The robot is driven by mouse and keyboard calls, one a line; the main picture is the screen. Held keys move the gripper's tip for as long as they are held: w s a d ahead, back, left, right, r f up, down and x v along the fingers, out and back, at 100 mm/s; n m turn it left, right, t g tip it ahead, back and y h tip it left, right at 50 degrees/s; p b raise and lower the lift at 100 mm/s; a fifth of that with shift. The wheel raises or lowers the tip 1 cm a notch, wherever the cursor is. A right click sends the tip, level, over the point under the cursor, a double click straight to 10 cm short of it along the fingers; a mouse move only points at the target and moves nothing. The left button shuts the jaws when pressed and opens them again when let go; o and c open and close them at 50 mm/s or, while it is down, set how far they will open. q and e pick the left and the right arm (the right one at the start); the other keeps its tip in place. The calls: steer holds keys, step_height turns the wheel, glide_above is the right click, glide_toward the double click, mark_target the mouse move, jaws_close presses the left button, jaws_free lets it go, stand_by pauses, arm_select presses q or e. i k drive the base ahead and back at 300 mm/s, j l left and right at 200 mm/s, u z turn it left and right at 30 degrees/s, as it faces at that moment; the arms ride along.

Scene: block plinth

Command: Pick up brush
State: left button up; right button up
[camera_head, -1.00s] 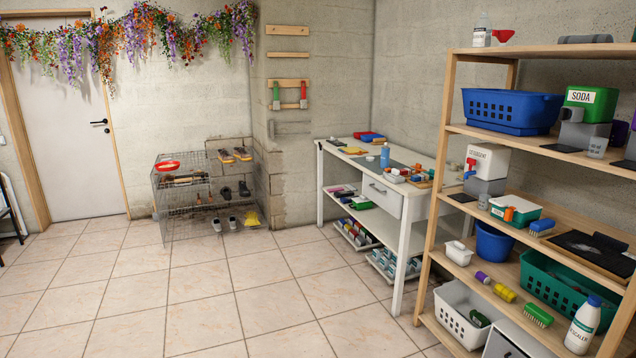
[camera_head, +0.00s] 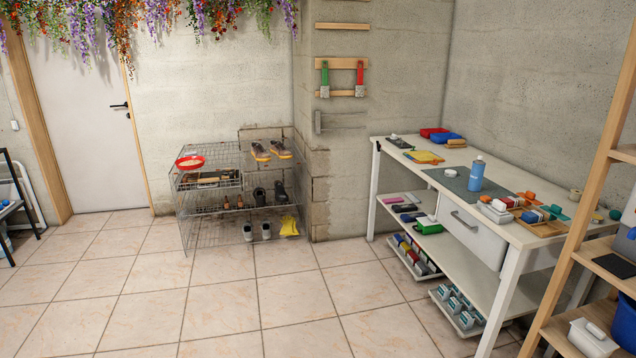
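Neither of my grippers is in view. Several things could be a brush, but none is clear enough to be sure. A green-handled tool (camera_head: 325,77) and a red-handled tool (camera_head: 360,77) with pale lower ends hang from a wooden wall rack. Small blocky items in white, orange and blue (camera_head: 528,212) lie at the right of the workbench; some may be brushes. A dark, long item lies in the wire basket (camera_head: 208,182) on the wire rack, too small to identify.
The white workbench (camera_head: 425,183) stands at the right with a blue bottle (camera_head: 476,174) on it. A wooden shelf (camera_head: 590,255) is cut off at the right edge. The wire rack (camera_head: 190,232) stands by the back wall. The tiled floor (camera_head: 250,310) in front is clear.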

mark_target(325, 89)
steer(key=i, duration=4.4)
